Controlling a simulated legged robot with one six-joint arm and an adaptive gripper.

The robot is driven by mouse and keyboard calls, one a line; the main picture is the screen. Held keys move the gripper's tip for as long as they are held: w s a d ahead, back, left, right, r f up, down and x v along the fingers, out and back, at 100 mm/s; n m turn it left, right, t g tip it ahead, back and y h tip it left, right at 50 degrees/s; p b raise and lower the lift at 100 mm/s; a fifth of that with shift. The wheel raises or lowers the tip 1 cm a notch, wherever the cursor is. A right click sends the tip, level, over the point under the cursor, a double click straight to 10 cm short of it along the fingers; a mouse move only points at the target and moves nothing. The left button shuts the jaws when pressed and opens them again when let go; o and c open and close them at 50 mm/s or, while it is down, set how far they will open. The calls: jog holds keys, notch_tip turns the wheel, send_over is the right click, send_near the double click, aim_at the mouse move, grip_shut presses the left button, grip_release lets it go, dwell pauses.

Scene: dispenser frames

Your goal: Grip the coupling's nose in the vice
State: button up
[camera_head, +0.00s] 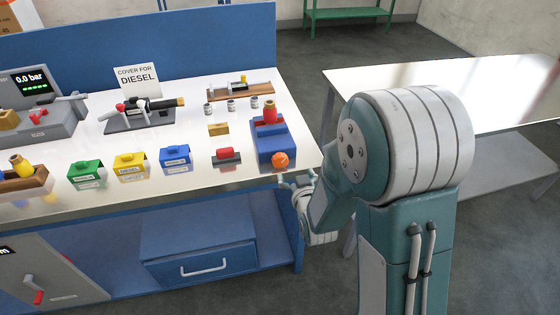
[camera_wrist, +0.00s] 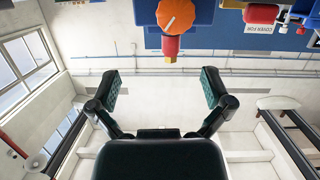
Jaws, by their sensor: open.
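The blue vice (camera_head: 272,143) stands near the bench's right front corner, with an orange knob (camera_head: 281,160) at its front. A red piece (camera_head: 269,112), apparently the coupling, stands upright at the vice's jaws. The wrist view looks upside down: the orange knob (camera_wrist: 178,14) is at the top, with the red and brass-coloured piece (camera_wrist: 171,47) below it. I cannot tell whether the jaws clamp its nose. My gripper (camera_wrist: 160,86) is open and empty, apart from the vice. In the head view my wrist is beside the bench's right front corner, and the fingers are hard to make out.
A red block on a dark base (camera_head: 227,156) sits left of the vice, near a small brass block (camera_head: 218,129). Green (camera_head: 87,175), yellow (camera_head: 131,167) and blue (camera_head: 175,158) covers line the front. A nozzle (camera_head: 150,110) lies behind them. A white table (camera_head: 470,95) stands right, across a gap.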

aim_at(281, 164)
notch_tip(281, 164, down, 4)
jog(key=s+a+t+y, duration=0.1)
jog(key=a+t, duration=0.1)
jog(key=shift+n, duration=0.3)
jog(key=w, duration=0.3)
jog(key=w+a, duration=0.1)
jog(key=w, duration=0.6)
jog(key=shift+w+a+f, duration=0.1)
jog(key=shift+w+a, duration=0.05)
jog(key=shift+a, duration=0.05)
jog(key=c, duration=1.1)
